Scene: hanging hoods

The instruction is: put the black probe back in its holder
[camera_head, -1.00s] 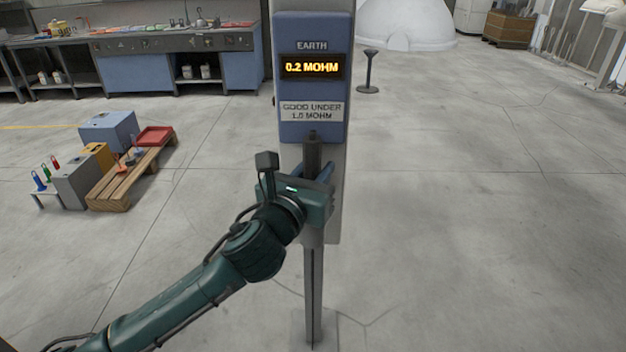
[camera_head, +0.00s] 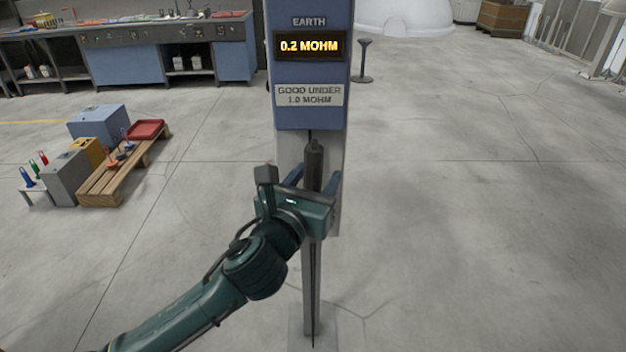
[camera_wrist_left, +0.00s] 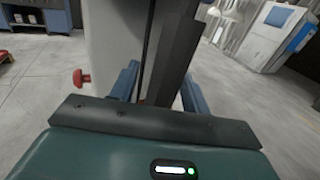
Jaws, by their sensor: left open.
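The black probe (camera_head: 314,160) stands upright in front of the grey post, below the blue earth meter (camera_head: 309,112). It shows as a dark upright bar in the left wrist view (camera_wrist_left: 177,45). My left gripper (camera_head: 314,180) is open, with one blue finger on each side of the probe. In the left wrist view the fingers (camera_wrist_left: 160,88) also straddle the probe, with a visible gap on the left. The probe's lower part is hidden behind my gripper. I cannot make out the holder or tell whether the probe is seated in it. My right gripper is out of view.
A red knob (camera_wrist_left: 82,78) sticks out left of the post in the left wrist view. A wooden pallet (camera_head: 125,170) with boxes stands on the floor at left, with a workbench (camera_head: 150,60) behind.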

